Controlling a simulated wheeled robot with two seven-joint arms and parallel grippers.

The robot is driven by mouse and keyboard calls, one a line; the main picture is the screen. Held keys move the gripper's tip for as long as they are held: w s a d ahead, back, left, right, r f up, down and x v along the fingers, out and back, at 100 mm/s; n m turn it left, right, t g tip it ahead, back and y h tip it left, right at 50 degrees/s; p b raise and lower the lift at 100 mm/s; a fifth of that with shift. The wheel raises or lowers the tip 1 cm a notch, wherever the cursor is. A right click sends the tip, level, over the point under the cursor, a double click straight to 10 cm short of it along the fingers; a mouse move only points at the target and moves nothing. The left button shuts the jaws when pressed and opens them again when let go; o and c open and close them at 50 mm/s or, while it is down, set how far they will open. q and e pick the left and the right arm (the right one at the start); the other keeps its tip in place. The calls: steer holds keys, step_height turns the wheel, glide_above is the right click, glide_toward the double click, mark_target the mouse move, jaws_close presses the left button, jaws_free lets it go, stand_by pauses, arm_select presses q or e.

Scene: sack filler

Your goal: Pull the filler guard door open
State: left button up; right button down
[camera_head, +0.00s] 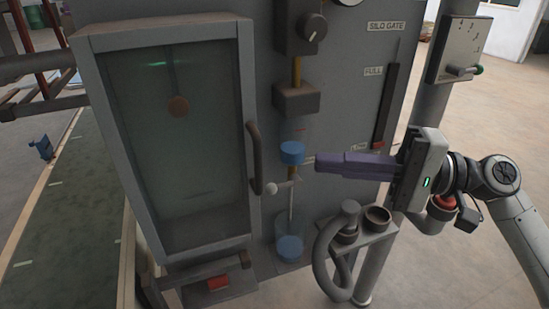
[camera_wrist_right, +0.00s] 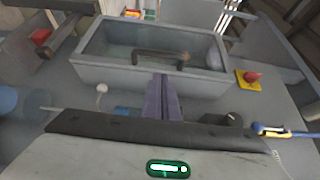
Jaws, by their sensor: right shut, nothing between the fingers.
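The filler guard door (camera_head: 240,60) is a grey frame with a clear greenish pane at the left of the machine. It looks closed. Its dark curved handle (camera_head: 256,158) stands upright on the door's right edge. My right gripper (camera_head: 318,163) is shut and empty, to the right of the handle and apart from it, pointing left. In the right wrist view the shut fingers (camera_wrist_right: 161,80) point toward the door (camera_wrist_right: 100,74), with the handle (camera_wrist_right: 150,54) beyond their tips. My left gripper is not in view.
Between handle and gripper are blue-banded clear cylinders (camera_head: 292,152) and a small lever with a pale knob (camera_head: 271,188). A bracket with cups (camera_head: 377,216) stands below the gripper. A red button on a yellow plate (camera_wrist_right: 251,77) shows in the wrist view. A green conveyor (camera_head: 70,230) lies left.

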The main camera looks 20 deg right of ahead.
steer(key=p+x, duration=0.2)
steer(key=x, duration=0.7)
steer(key=shift+w+a, duration=0.15)
steer(key=shift+a, duration=0.15)
steer(key=shift+f, duration=0.1)
